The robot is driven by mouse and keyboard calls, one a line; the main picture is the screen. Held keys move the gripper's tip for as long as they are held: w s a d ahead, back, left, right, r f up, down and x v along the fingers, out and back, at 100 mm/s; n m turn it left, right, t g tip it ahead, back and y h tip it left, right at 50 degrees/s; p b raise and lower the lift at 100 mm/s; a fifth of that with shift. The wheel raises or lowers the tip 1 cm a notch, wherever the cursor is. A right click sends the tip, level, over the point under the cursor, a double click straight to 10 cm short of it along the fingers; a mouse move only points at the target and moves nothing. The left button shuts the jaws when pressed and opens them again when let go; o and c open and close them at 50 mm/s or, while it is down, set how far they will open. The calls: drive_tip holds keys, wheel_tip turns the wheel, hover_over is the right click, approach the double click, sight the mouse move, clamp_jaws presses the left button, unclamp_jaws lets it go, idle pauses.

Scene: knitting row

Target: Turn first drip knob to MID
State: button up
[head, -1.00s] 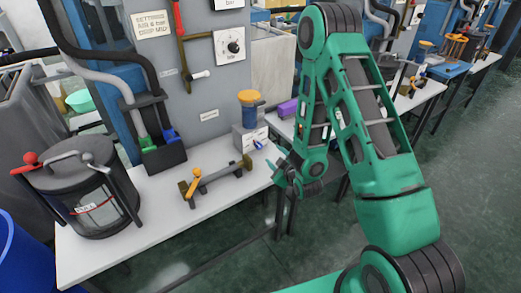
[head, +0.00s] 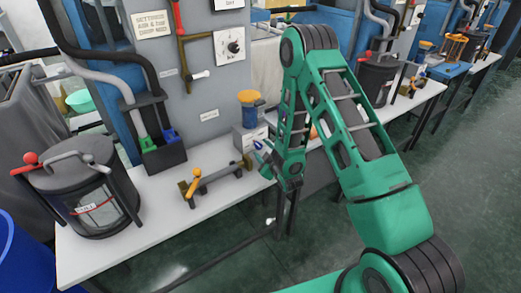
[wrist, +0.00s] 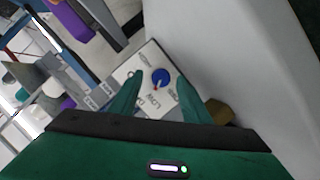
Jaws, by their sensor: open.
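The blue drip knob (wrist: 161,77) sits on a pale panel in the wrist view, with dial lettering around it. A small reddish mark on its edge faces the lettering that reads LOW. My gripper (wrist: 157,92) is open, its two green fingers on either side of the knob's line of view; I cannot tell whether they touch it. In the head view my gripper (head: 264,164) is at the front of the grey box (head: 248,139) under the orange-lidded blue jar (head: 250,108), and the knob is hard to make out there.
A brown-ended bar fixture (head: 215,180) with an orange lever lies on the white table (head: 150,215), left of my gripper. A dark lidded pot (head: 90,190) stands at the table's left. A grey cabinet (head: 205,80) rises behind. Further stations stand to the right.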

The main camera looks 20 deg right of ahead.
drive_tip(key=shift+x, duration=1)
drive_tip(key=c, duration=1)
drive_tip(key=shift+c, duration=0.2)
